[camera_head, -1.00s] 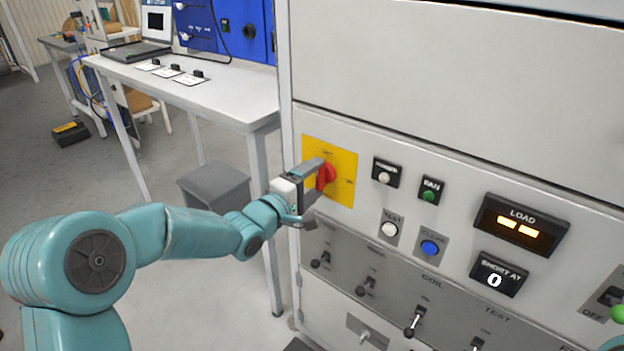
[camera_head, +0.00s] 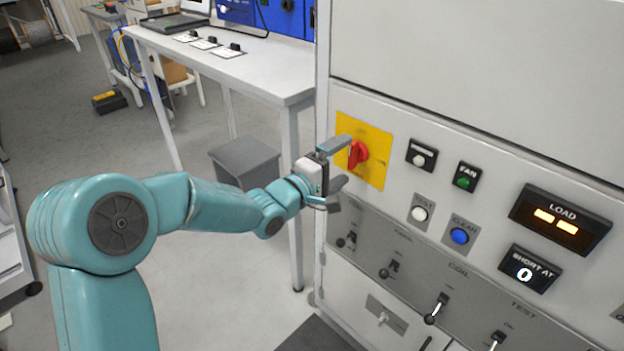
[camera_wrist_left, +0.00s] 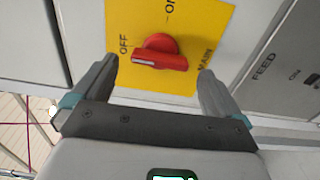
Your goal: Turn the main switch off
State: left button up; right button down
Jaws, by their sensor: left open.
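The main switch is a red rotary knob (camera_head: 358,154) on a yellow plate (camera_head: 376,140) at the panel's upper left. In the left wrist view the knob (camera_wrist_left: 162,52) lies with its white-marked end to the left, by the word OFF; ON is printed above and MAIN to the lower right. My left gripper (camera_head: 340,164) is open just in front of the plate, to the knob's left in the head view. In the wrist view its fingers (camera_wrist_left: 156,70) stand apart on either side of the knob, with gaps to it. My right gripper is not in view.
Toggle levers (camera_head: 436,310) line the panel below. A white table (camera_head: 230,70) stands left, with a grey box (camera_head: 244,160) beneath.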

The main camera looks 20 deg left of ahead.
pick_arm(q)
jog(key=v, duration=1.4)
jog(key=shift+s+b, duration=0.25)
jog(key=shift+b, duration=0.2)
jog(key=shift+r, duration=0.1)
